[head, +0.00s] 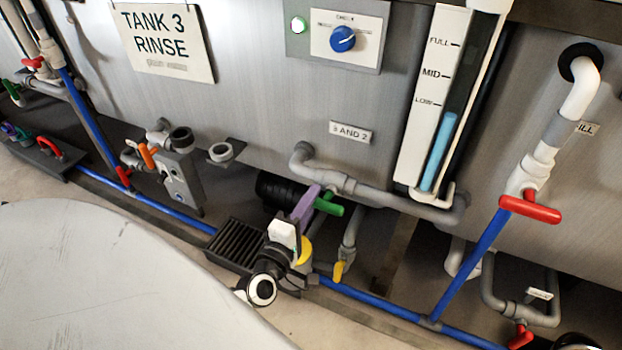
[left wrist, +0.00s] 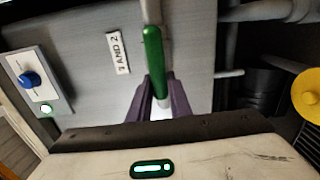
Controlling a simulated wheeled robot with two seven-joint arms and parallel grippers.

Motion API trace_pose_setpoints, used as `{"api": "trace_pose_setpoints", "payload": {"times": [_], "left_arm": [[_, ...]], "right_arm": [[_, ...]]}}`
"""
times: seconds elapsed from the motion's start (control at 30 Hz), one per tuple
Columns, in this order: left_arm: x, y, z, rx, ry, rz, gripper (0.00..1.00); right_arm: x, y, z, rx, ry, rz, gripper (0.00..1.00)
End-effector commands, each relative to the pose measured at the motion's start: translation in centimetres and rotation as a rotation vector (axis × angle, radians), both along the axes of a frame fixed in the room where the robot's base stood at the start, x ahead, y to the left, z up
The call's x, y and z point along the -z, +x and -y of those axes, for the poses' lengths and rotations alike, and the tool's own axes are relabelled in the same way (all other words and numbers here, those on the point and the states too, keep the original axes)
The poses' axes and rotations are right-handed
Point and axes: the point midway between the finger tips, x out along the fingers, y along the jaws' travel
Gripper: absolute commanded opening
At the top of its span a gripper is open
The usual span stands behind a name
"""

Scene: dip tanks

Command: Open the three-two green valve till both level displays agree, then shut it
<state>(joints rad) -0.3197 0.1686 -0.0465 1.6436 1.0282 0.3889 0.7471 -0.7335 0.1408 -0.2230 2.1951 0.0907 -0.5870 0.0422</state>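The green valve handle (head: 329,206) is under the grey pipe below the "3 AND 2" label (head: 351,133). In the head view it points right and slightly down. My left gripper (head: 312,200) is at this handle, its purple fingers partly covering it. In the left wrist view, the fingers (left wrist: 160,90) lie close on both sides of the green handle (left wrist: 154,60) and look shut on it. A level display (head: 432,110) shows a blue column (head: 438,152) topping out just below LOW. The second level display is not in view. My right gripper is not in view.
A "TANK 3 RINSE" sign (head: 162,42) and a box with a blue knob (head: 343,39) are on the tank wall. Red-handled valves (head: 530,208), blue pipes (head: 470,262) and a yellow handle (head: 338,271) surround the area. A black grate (head: 236,243) lies left of my gripper.

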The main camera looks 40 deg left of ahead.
Motion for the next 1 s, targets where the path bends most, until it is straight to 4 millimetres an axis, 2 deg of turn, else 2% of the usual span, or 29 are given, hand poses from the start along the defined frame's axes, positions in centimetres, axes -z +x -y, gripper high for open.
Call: {"api": "trace_pose_setpoints", "payload": {"times": [0.03,0.1,0.47,0.57,0.77,1.0], "left_arm": [[0.2,-0.1,0.1,0.001,-0.004,-0.003,0.26],[0.1,-0.1,0.1,0.001,-0.003,-0.003,0.36],[0.1,-0.5,0.1,0.001,0.001,-0.002,0.36],[0.1,-1.7,0.4,0.002,0.000,-0.005,0.36],[0.0,-5.6,1.4,0.003,0.000,-0.006,0.36],[0.1,-9.2,2.2,0.001,0.000,-0.004,0.36]], "right_arm": [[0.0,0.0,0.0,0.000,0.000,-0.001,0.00],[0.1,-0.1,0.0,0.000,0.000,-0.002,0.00],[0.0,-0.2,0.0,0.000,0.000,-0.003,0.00],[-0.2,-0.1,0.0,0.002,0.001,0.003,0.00],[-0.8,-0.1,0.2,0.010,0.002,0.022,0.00],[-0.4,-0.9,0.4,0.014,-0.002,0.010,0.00]]}}
